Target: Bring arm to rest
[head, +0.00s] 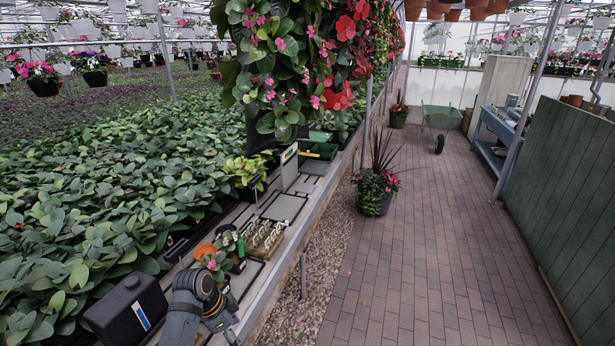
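My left arm (194,290) comes in at the bottom left, folded over the front end of the long bench (262,292). Its end with the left gripper (229,334) points down at the bottom edge of the head view. The fingers are small and partly cut off, so I cannot tell whether they are open or shut. I see nothing held there. My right arm and gripper are not in view.
A black box (127,308) stands left of my arm. A small potted pink flower (212,264), an orange dish (204,251) and a rack of white labels (262,238) are close beyond it.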

